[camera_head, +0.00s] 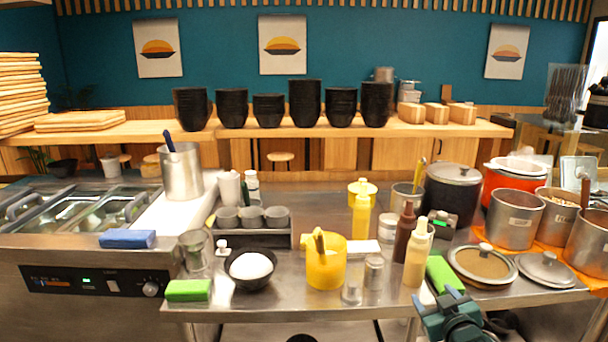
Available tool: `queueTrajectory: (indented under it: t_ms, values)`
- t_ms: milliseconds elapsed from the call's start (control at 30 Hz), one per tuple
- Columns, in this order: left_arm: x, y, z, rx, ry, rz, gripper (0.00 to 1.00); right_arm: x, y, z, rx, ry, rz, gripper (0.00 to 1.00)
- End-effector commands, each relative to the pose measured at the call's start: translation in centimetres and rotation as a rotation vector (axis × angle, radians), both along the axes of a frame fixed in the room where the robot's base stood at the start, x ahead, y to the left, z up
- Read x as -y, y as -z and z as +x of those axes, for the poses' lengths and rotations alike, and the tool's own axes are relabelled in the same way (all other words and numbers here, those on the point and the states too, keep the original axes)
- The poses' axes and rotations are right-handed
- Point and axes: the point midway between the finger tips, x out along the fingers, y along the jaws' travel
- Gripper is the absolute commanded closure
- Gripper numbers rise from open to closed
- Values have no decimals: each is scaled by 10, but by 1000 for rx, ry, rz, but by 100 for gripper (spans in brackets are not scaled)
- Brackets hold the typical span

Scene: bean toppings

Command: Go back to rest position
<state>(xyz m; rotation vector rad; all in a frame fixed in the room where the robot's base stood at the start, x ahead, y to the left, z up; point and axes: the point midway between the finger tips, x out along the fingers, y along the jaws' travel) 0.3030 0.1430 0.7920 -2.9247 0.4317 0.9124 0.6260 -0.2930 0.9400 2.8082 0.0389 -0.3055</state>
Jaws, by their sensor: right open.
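My right gripper (447,306) shows at the bottom right of the head view, in front of the steel counter's front edge. Its fingers are apart and I see nothing between them. A green sponge (441,273) lies on the counter just behind it, and a round lidded container (481,264) is behind it to the right. A black bowl (251,280) with a white heap in it stands on the counter, well to the left of the gripper. My left gripper is not in the view.
A yellow container (325,263), sauce bottles (417,252) and small jars (374,272) crowd the middle of the counter. Metal pots (514,218) stand at the right. A second green sponge (188,290) lies at the front left. Black bowl stacks (305,103) line the back shelf.

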Motion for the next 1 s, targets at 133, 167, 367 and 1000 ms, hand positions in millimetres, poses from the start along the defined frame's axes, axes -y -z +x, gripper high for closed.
queueTrajectory:
  t_ms: [133, 167, 367, 1000]
  values:
    - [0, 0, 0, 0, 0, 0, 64, -44, 67, -70, -108, -65, 45, 38]
    - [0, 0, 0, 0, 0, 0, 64, -53, 79, -87, -132, -77, 57, 38]
    - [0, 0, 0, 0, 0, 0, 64, -109, 134, -209, -284, -142, 159, 38]
    - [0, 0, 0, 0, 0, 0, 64, -150, 147, -323, -425, -163, 277, 38]
